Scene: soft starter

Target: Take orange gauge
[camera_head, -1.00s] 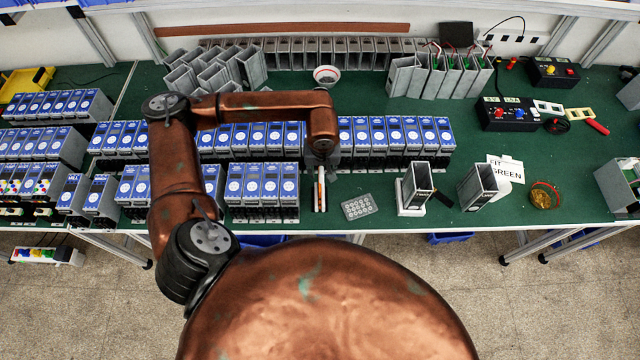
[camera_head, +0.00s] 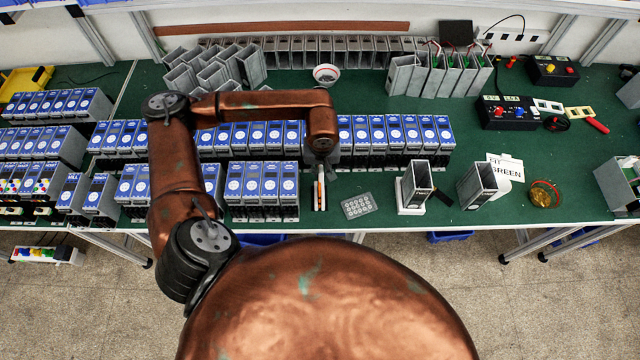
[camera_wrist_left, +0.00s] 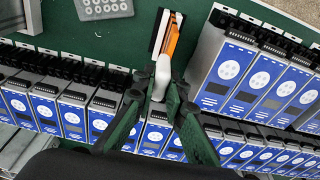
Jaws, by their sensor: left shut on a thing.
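The orange gauge (camera_head: 320,190) is a slim upright piece with orange and pale parts, at the bench's front between the blue-faced units and a grey keypad. In the left wrist view, the gauge (camera_wrist_left: 172,38) shows an orange strip and a white end between my fingertips. My left gripper (camera_wrist_left: 162,88) is shut on the white end, with one green-and-black finger on each side. In the head view the left gripper (camera_head: 320,167) points down onto the gauge, and its fingers are small there. Whether the gauge's lower end touches the bench is unclear. My right gripper is not in view.
Blue-faced units (camera_head: 262,186) stand close left of the gauge, with another row (camera_head: 395,132) behind. A grey keypad (camera_head: 357,206) lies just right. Grey housings (camera_head: 417,180) stand farther right. A white bowl (camera_head: 327,72) sits behind the arm. Green bench is clear around the keypad.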

